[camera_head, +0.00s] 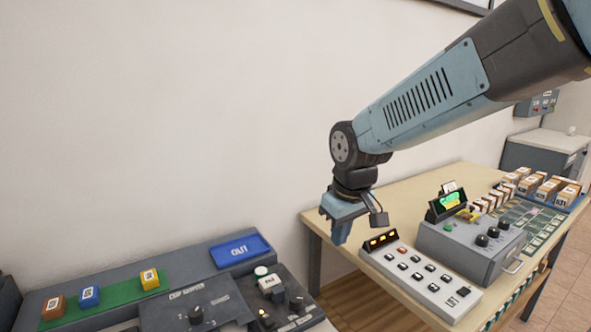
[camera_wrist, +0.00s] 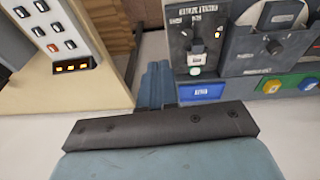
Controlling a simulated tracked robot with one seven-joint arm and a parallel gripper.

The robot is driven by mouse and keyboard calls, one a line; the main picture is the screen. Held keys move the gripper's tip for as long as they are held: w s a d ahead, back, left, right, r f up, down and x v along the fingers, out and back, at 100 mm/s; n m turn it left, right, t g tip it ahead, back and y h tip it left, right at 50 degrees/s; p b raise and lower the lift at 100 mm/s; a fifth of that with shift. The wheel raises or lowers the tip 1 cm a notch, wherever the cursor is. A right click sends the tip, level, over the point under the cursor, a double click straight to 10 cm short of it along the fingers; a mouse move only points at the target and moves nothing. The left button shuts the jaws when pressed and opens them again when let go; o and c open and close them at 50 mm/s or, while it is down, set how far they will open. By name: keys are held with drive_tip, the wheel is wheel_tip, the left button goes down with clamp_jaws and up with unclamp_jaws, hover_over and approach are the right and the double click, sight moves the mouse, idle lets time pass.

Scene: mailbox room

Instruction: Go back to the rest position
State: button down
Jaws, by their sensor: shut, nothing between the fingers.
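My gripper (camera_head: 341,236) is shut and empty. It points down at the end of my raised arm, near the wall, beside the left back corner of the wooden table (camera_head: 322,224). In the wrist view my gripper's fingers (camera_wrist: 156,76) are together, with nothing between them, over the gap between the two work surfaces.
On the table are a white button panel (camera_head: 418,278) with lit orange lights and a grey box with knobs (camera_head: 470,245). The wall is close behind.

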drive_tip(key=s+d+r+m+t, duration=0.1)
drive_tip(key=s+d+r+m, duration=0.2)
drive_tip(key=d, duration=0.4)
drive_tip(key=s+d+r+m+t, duration=0.2)
drive_tip(key=s+d+r+m, duration=0.1)
drive_tip(key=s+d+r, duration=0.2)
drive_tip(key=s+d, duration=0.2)
drive_tip(key=s, duration=0.1)
drive_tip(key=shift+d+m+h, duration=0.2)
drive_tip(key=shift+m+h, duration=0.1)
drive_tip(key=shift+h, duration=0.1)
idle(0.8)
